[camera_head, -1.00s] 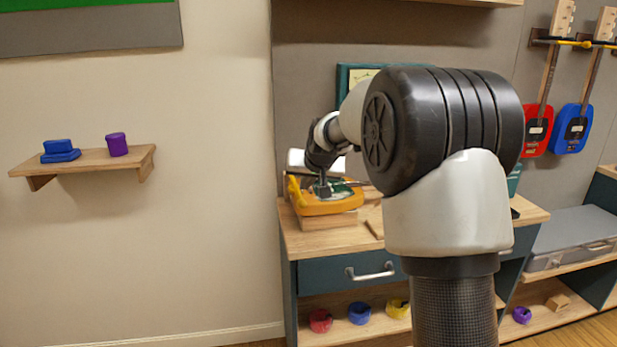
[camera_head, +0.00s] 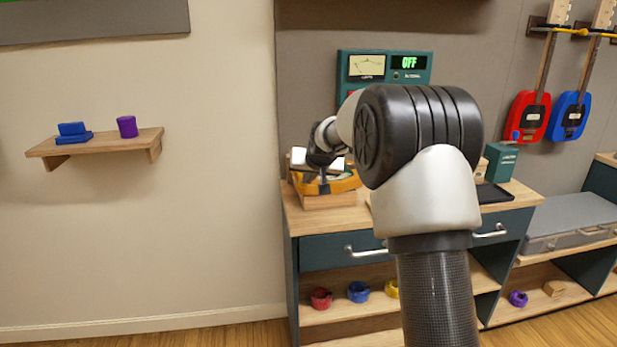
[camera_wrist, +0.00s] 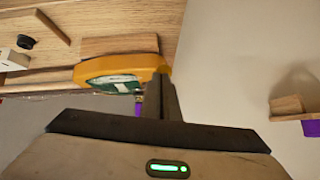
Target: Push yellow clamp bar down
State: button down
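A yellow-orange clamp device (camera_head: 345,185) sits on a wooden block (camera_head: 330,201) at the left end of the workbench. In the wrist view its rounded yellow body (camera_wrist: 98,67) surrounds a green and white panel (camera_wrist: 115,83). I cannot clearly tell the clamp bar from the yellow body. My gripper (camera_head: 323,186) is at the device, pointing down in the head view. In the wrist view my gripper (camera_wrist: 158,85) has its dark fingers together, with no visible gap, beside the yellow body's end. Whether they touch it is unclear. A small purple piece shows beside the fingers, partly hidden.
A teal meter panel (camera_head: 365,68) reading OFF stands behind the bench. A dark tray (camera_head: 492,193) and a teal box (camera_head: 500,163) are at the right. A wall shelf (camera_head: 110,146) at the left holds blue and purple pieces. Coloured rings lie on the lower shelf.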

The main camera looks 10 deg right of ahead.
jog(key=shift+s+a+f, duration=0.1)
jog(key=shift+s+f, duration=0.15)
jog(key=shift+f, duration=0.65)
notch_tip(320, 180, up, 6)
jog(key=p, duration=0.3)
jog(key=s+d+r, duration=0.1)
jog(key=s, duration=0.8)
jog(key=shift+s+d+r, duration=0.25)
jog(key=shift+r, duration=0.05)
jog(key=s+a+r+n+g, duration=0.1)
jog(key=s+r, duration=0.1)
jog(key=s, duration=0.6)
jog(key=s+a+r, duration=0.1)
jog(key=s+r, duration=0.2)
jog(key=s, duration=0.5)
jog(key=s+f+n+g, duration=0.1)
jog(key=s+f+g, duration=0.25)
jog(key=s, duration=1.95)
notch_tip(320, 180, up, 21)
jog(key=p, duration=2.1)
jog(key=shift+w+t+h, duration=0.25)
jog(key=shift+t+h, duration=0.05)
jog(key=shift+t, duration=0.05)
